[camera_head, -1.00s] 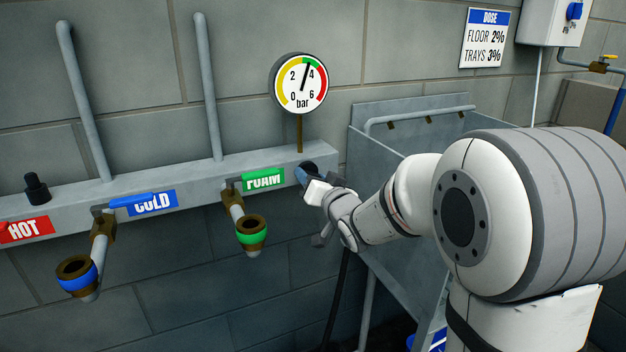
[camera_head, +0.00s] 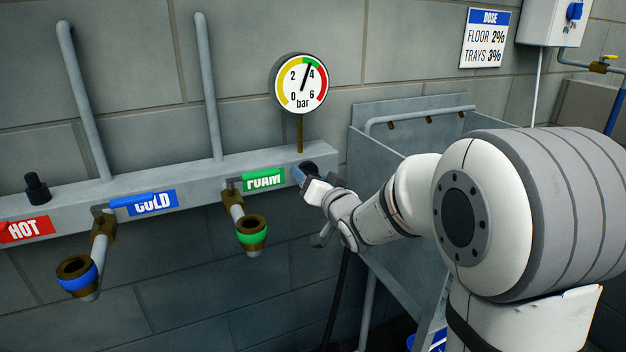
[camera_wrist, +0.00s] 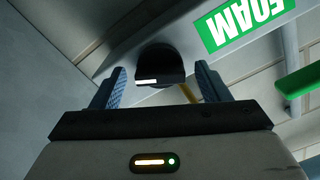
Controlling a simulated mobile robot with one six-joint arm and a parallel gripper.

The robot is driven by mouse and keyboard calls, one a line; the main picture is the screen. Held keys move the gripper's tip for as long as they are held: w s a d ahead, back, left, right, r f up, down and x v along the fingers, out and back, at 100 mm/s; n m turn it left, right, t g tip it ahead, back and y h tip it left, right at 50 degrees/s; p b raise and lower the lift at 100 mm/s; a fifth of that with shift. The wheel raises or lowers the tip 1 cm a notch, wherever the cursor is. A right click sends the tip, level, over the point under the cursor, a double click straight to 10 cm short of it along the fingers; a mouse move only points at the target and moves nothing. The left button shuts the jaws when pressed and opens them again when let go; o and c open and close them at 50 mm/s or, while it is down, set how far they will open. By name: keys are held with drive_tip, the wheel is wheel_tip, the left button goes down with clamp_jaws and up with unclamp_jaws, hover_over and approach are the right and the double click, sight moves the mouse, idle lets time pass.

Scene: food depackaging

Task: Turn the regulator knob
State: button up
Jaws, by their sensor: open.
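The black regulator knob (camera_wrist: 165,62) sits on the grey manifold bar, with a white mark on its face. In the head view only a dark part of it (camera_head: 313,166) shows behind my fingers. My gripper (camera_wrist: 160,76) is open, with one blue-grey finger on each side of the knob. A small gap seems to show on both sides; contact cannot be told for sure. The round pressure gauge (camera_head: 300,83) stands above on a brass stem, its needle between 2 and 4, closer to 4.
The green FOAM label (camera_head: 263,180) and its valve outlet (camera_head: 251,232) are left of my gripper. Further left are the COLD label (camera_head: 155,202) and HOT label (camera_head: 24,229). A grey metal sink (camera_head: 398,152) stands right, behind my arm. A DOSE sign (camera_head: 484,38) hangs on the wall.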

drive_tip(key=v, duration=0.7)
drive_tip(key=shift+s+d, duration=0.2)
drive_tip(key=shift+s, duration=0.2)
